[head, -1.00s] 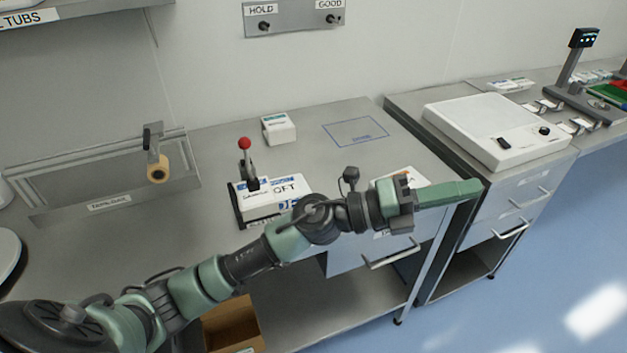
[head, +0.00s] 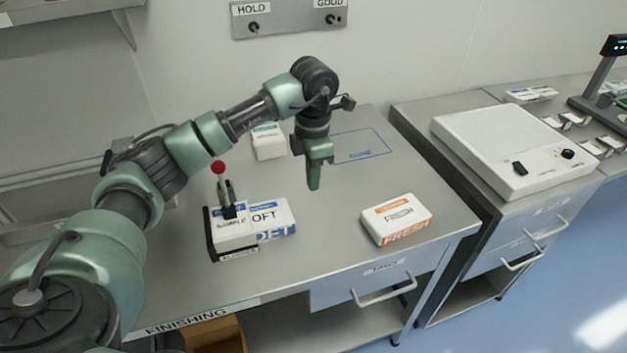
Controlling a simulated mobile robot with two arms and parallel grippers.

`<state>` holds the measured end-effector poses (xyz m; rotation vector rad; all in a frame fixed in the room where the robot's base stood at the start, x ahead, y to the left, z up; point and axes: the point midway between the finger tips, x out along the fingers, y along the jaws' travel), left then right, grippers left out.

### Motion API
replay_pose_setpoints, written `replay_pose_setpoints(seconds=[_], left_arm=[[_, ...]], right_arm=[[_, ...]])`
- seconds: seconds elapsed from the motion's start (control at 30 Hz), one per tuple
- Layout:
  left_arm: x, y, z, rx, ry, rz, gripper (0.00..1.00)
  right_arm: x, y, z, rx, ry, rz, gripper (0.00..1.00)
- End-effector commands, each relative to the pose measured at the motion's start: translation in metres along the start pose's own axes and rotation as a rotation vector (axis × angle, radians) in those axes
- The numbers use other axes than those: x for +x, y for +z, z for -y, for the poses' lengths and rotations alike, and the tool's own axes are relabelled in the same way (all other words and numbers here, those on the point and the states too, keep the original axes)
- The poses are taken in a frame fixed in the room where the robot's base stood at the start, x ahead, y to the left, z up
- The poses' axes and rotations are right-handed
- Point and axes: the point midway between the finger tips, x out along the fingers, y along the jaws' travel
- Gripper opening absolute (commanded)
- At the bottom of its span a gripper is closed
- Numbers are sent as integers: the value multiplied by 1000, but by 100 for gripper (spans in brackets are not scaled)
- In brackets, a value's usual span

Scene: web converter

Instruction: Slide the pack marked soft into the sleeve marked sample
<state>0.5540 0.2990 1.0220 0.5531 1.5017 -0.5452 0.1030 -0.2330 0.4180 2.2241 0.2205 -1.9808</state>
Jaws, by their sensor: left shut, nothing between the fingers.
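The pack marked soft (head: 272,217) lies on the bench, white with blue lettering; only "OFT" shows. Its left end is covered by the sleeve (head: 232,235), a white piece with small dark print that seems to read sample. I cannot tell whether the pack's end is inside the sleeve or behind it. The sleeve sits in a dark holder under a toggle clamp with a red knob (head: 219,168). My left gripper (head: 314,184) is shut and empty, pointing down above the bench, right of and behind the pack, touching nothing. My right gripper is out of view.
A pack marked fresh (head: 397,214) lies near the bench's front right. Another white pack (head: 268,144) stands at the back, beside a blue outlined area (head: 360,147). A white device (head: 510,150) sits on the right cabinet. The bench between the soft and fresh packs is clear.

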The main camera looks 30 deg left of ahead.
Motion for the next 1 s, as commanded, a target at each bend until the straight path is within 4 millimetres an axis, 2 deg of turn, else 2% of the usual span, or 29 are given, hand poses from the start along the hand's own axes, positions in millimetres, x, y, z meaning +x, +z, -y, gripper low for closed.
replay_pose_setpoints(seconds=[0.1, 0.2, 0.33, 0.4, 0.5, 0.6, 0.77, 1.0], left_arm=[[23, -1, 2, 1, -5, -4, 0], [45, 0, 2, 2, -6, -3, 0], [72, 0, 2, 2, -7, -1, 0], [83, -2, 2, 1, -4, -1, 0], [79, -21, 1, 1, -2, 0, 0], [80, -31, 1, 1, -2, 2, 0], [82, -38, 1, 2, -3, 3, 0], [82, -39, 1, 3, -3, 4, 0]], right_arm=[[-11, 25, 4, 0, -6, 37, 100], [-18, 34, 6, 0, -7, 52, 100], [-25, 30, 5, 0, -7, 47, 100], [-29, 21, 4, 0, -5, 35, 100], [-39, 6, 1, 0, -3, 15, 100], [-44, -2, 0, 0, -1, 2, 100], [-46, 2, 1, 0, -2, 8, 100], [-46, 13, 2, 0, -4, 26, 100]])
